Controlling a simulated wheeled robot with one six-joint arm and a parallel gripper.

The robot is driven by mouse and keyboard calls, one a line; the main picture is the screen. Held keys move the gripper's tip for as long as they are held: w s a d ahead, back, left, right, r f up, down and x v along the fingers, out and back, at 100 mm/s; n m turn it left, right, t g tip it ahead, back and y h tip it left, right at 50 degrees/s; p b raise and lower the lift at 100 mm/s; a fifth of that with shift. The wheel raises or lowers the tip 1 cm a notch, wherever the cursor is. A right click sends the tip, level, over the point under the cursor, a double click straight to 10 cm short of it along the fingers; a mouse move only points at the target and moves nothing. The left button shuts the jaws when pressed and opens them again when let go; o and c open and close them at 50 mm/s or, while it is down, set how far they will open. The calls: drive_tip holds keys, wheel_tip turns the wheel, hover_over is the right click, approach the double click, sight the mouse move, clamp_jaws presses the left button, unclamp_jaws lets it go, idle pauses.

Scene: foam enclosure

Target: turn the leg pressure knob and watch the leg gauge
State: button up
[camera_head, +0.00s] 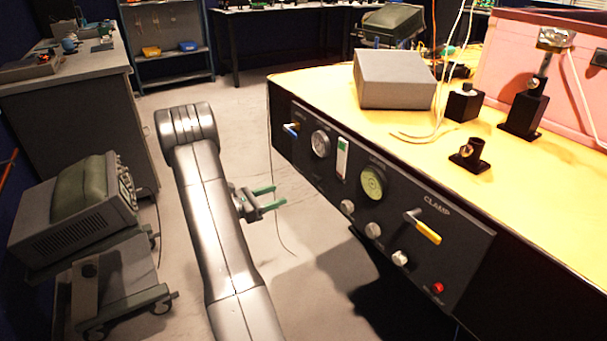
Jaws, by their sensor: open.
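A black control panel (470,250) forms the front of the table. It carries a white-faced round gauge (320,144) and a greenish round gauge (373,183). Three silver knobs sit in a slanting row below: an upper-left knob (347,206), a middle knob (373,230) and a lower-right knob (400,258). The small labels are too blurred to tell which knob or gauge is for the leg. My gripper (278,196) has green fingers, is open and empty, and is left of the panel, apart from the knobs.
The panel also has a yellow-handled lever (425,229) marked CLAMP, a blue-tipped lever (291,129) and a red button (438,288). A grey box (394,79) and black posts stand on the tabletop (540,180). A cart with an instrument (75,212) stands left. Grey floor lies between.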

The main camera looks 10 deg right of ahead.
sight(313, 181)
drive_tip(key=x, duration=0.9)
drive_tip(key=b+x, duration=0.1)
drive_tip(key=x, duration=0.3)
drive_tip(key=shift+w+d, duration=0.2)
drive_tip(key=shift+w, duration=0.3)
drive_tip(key=c, duration=1)
drive_tip(key=shift+o, duration=0.2)
